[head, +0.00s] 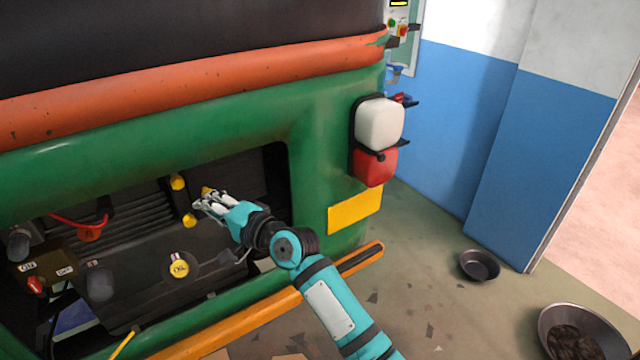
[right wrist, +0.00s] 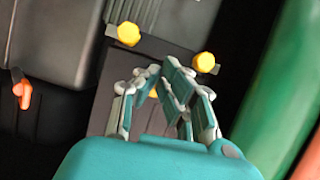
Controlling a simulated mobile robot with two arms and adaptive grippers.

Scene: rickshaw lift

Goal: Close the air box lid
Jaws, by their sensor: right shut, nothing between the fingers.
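Inside the open engine bay of the green rickshaw is a dark air box (head: 236,174) with yellow clips. One yellow clip (head: 177,182) is at its upper left, another (head: 189,220) sits lower, and a third (head: 207,190) is right at my fingertips. My right gripper (head: 203,203) reaches into the bay from the lower right and is shut and empty. In the right wrist view, its fingers (right wrist: 160,78) lie between two yellow clips (right wrist: 128,34) (right wrist: 204,62), with a bit of yellow showing between them. I cannot tell how far the lid stands open. My left gripper is out of view.
The green body (head: 325,150) frames the bay, with an orange bumper bar (head: 240,325) below. A yellow-capped oil filler (head: 180,268), a red handle (head: 90,232) and cables crowd the left. Two metal bowls (head: 479,265) (head: 580,332) stand on the floor at right.

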